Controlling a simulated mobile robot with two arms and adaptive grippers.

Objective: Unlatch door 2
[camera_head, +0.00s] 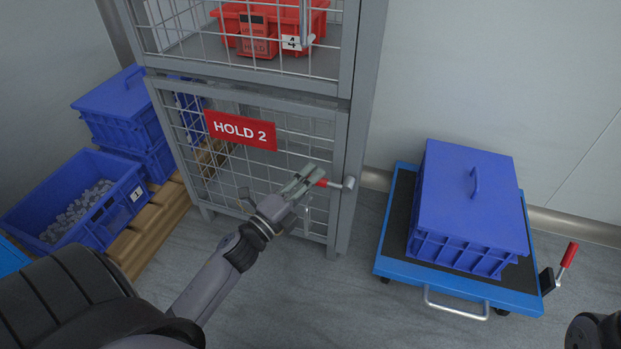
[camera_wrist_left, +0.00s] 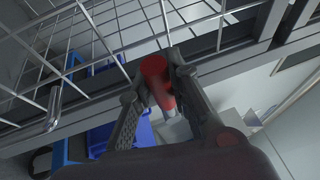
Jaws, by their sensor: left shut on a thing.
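Door 2 is the lower mesh door (camera_head: 230,178) of a grey cage cabinet, with a red "HOLD 2" sign (camera_head: 240,130). It looks closed against its frame. Its latch is a metal lever (camera_head: 348,184) on the right post, with a red grip (camera_head: 322,183) pointing left across the door edge. My left gripper (camera_head: 313,175) is shut on the red grip. In the left wrist view, the red grip (camera_wrist_left: 157,75) sits between the fingers and partly hides behind them.
A blue trolley (camera_head: 393,255) carrying a lidded blue crate (camera_head: 468,200) stands right of the cabinet. Blue bins (camera_head: 110,235) stand at left on a wooden pallet (camera_head: 150,225). Red bins (camera_head: 305,20) sit in the upper compartment. Grey floor before the door is clear.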

